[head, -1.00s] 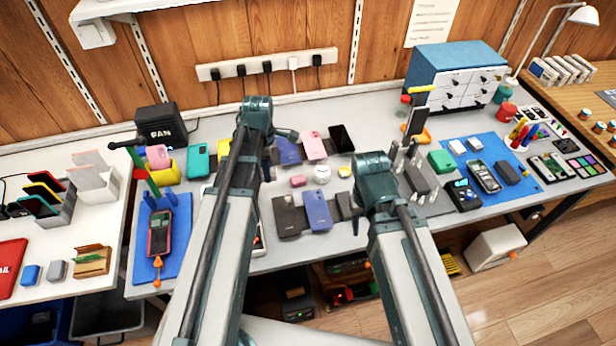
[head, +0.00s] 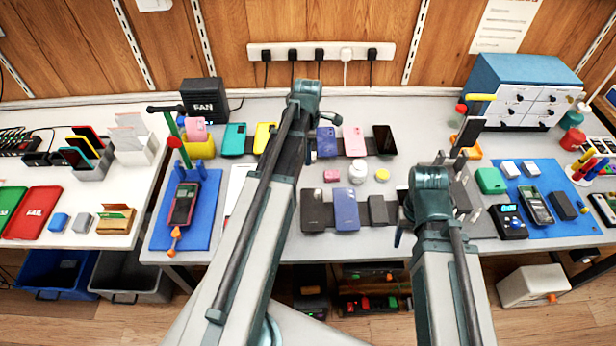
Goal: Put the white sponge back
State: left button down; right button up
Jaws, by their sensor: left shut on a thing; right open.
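I cannot pick out the white sponge with certainty. Two small pale blocks, one (head: 508,168) beside the other (head: 529,168), lie on the blue mat (head: 560,228) at the right, but I cannot tell if either is a sponge. My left gripper (head: 329,118) is over the back middle of the grey table, near the upper row of phones. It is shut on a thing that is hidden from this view. My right gripper (head: 400,228) is open, beside the dark slotted rack at the right of the middle. Its fingers are mostly hidden by its own wrist.
Phones (head: 346,208) lie at the table's middle, with a white round jar (head: 356,171) behind them. A blue drawer cabinet (head: 515,80) stands at the back right. A blue mat (head: 165,230) with a red-framed device (head: 183,204) lies left. The white side table (head: 110,185) holds cases and small blocks.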

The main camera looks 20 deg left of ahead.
pick_arm(q)
jog(key=b, duration=0.5)
send_over(308, 179)
notch_tip(308, 179, down, 5)
jog(key=shift+s+f, duration=0.1)
jog(key=shift+f, duration=0.05)
jog(key=shift+f, duration=0.1)
notch_tip(308, 179, down, 4)
jog(key=b, duration=0.3)
jog(key=shift+r, duration=0.25)
jog(key=shift+f+b, duration=0.2)
jog(key=shift+b, duration=0.1)
jog(key=shift+c, duration=2.2)
grip_release()
jog(key=shift+r, duration=0.15)
